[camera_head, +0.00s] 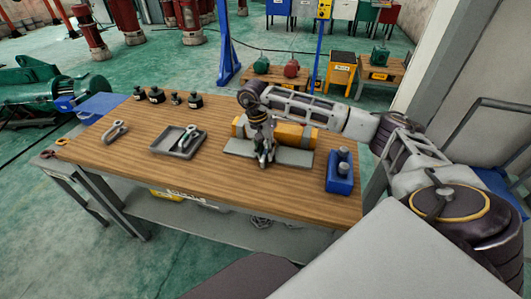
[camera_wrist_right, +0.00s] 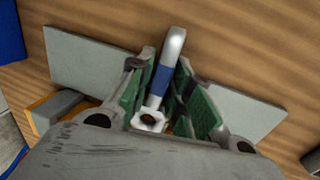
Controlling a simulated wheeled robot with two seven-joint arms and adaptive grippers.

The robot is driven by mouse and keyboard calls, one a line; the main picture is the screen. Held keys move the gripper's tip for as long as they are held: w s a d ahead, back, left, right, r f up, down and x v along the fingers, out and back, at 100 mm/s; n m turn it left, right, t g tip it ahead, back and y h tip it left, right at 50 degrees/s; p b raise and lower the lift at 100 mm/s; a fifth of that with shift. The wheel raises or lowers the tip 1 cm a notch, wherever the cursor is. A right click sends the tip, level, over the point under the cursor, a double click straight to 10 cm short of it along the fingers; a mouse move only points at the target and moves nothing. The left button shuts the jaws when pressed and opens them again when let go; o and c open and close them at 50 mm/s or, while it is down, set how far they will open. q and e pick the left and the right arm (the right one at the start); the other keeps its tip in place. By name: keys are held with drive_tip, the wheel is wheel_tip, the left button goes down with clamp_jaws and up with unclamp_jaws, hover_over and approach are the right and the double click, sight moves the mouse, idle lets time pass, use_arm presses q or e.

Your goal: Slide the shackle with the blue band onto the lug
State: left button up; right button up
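My right gripper (camera_head: 263,160) points down over the grey plate (camera_head: 295,157) on the wooden table. In the right wrist view its green-padded fingers (camera_wrist_right: 162,92) are close in on both sides of the shackle with the blue band (camera_wrist_right: 161,80). The shackle appears gripped between the pads, with an eye end near the palm and its silver bow reaching beyond the fingertips. I cannot make out the lug; the gripper hides the middle of the plate. Whether the shackle touches the plate is unclear. My left gripper is not in view.
A yellow-orange block (camera_head: 291,132) lies behind the plate. A grey tray (camera_head: 160,146) holds another shackle, and a loose shackle (camera_head: 115,131) lies left. Several black weights (camera_head: 156,95) stand at the back left. A blue holder (camera_head: 340,184) stands right. The front table strip is clear.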

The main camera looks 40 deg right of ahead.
drive_tip(key=shift+o, duration=1.1)
drive_tip(key=shift+r, duration=0.1)
wheel_tip(320, 180, up, 12)
drive_tip(key=w+a, duration=0.1)
drive_tip(key=w, duration=0.1)
drive_tip(key=shift+f, duration=0.2)
drive_tip(key=shift+a, duration=0.1)
idle(0.5)
